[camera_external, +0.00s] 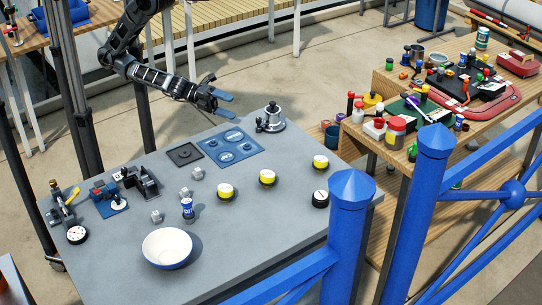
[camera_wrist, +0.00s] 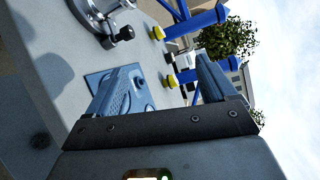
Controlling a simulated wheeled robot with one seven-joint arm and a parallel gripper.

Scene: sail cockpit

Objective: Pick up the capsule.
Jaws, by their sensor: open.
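My gripper (camera_external: 226,105) is open and empty above the back of the grey table (camera_external: 110,250), with its two blue fingers pointing right. In the wrist view my gripper (camera_wrist: 164,82) also shows with its fingers apart and nothing between them. No thing is clearly recognisable as the capsule. A small upright blue-and-white cylinder (camera_external: 187,209) stands behind the white bowl (camera_external: 167,248), well in front of my gripper. Small silvery pieces (camera_external: 197,173) lie near it; I cannot tell whether any of these is the capsule.
A blue panel (camera_external: 230,148) and a silver winch (camera_external: 271,119) sit at the back of the table. Several yellow-topped cylinders (camera_external: 267,177) stand mid-right. Dark fittings (camera_external: 140,180) are at left. A blue railing (camera_external: 350,230) runs along the front right. A cluttered wooden table (camera_external: 470,150) stands beyond.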

